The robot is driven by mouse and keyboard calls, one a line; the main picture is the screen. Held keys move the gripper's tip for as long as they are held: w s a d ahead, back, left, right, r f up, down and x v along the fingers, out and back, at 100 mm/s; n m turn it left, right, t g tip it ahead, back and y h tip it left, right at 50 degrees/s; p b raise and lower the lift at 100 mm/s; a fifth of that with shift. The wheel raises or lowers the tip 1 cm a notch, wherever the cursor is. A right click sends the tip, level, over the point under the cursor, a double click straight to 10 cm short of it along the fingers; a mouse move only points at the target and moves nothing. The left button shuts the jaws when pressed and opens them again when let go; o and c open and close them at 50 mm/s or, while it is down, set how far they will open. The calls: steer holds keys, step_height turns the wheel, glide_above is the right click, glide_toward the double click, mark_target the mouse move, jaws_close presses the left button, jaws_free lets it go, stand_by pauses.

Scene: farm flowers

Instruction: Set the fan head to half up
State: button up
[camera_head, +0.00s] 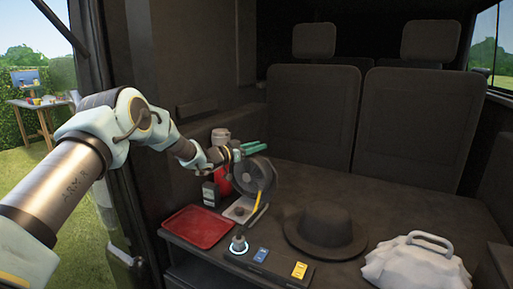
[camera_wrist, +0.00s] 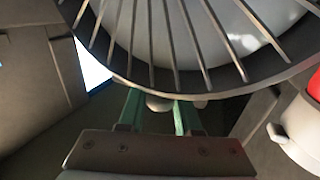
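The fan's dark round caged head (camera_head: 259,179) stands on a pale base (camera_head: 238,211) with a yellow strip beside it, on the dark cargo deck. Its exact tilt is hard to read. My gripper (camera_head: 252,147), with green fingers, is just above and behind the top of the fan head. In the wrist view the fan cage (camera_wrist: 190,45) fills the top, and my gripper (camera_wrist: 155,112) has its two fingers apart below the rim. A small pale rounded part (camera_wrist: 158,103) shows between them. The rim hides the fingertips, and contact cannot be told.
A red tray (camera_head: 198,227) lies left of the fan, with a dark bottle (camera_head: 210,192) and a red container behind. A dark hat (camera_head: 325,230) and white bag (camera_head: 416,264) sit right. A panel with a knob (camera_head: 239,244) and switches is in front.

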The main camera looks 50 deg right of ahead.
jaws_close()
stand_by(0.9)
